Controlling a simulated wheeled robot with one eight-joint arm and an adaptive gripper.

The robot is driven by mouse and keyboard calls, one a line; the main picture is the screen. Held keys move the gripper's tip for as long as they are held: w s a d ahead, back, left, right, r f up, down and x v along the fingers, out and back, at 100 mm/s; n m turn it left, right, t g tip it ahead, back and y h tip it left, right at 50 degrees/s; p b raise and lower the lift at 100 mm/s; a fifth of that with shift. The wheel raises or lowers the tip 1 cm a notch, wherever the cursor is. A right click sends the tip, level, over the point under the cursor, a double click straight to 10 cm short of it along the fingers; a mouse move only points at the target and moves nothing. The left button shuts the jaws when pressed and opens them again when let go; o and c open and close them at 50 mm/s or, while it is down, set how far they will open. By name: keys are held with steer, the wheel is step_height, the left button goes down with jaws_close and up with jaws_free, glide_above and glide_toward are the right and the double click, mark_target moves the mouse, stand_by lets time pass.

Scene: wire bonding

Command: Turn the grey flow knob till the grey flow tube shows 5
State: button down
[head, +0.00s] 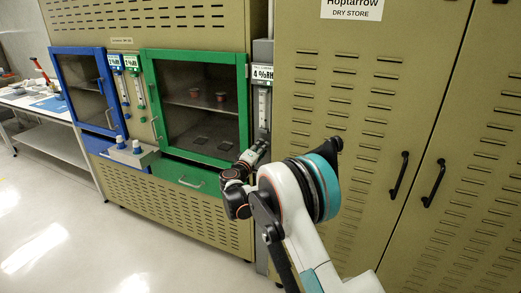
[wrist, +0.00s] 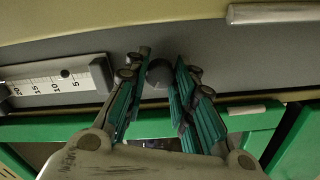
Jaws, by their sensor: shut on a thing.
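The grey flow tube (wrist: 55,83) lies sideways in the wrist view, with a white scale marked 20, 15, 10 and 5. A small dark spot, perhaps the float, shows close to the 5; I cannot read it surely. In the head view the grey flow tube (head: 262,108) stands on a grey column under a 4 %RH sign. The grey flow knob (wrist: 159,74) is a dark round piece between the fingers of my gripper (wrist: 160,64), which is shut on it. In the head view my gripper (head: 257,152) is at the column, and the knob is hidden.
A green-framed cabinet (head: 243,115) stands left of the column, with a handled drawer below. A blue-framed cabinet (head: 59,90) and two more flow tubes (head: 133,88) are farther left. Tall tan doors (head: 330,90) with black handles stand right.

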stand_by(0.3)
steer(key=c, duration=1.3)
jaws_free()
steer(key=v, duration=1.2)
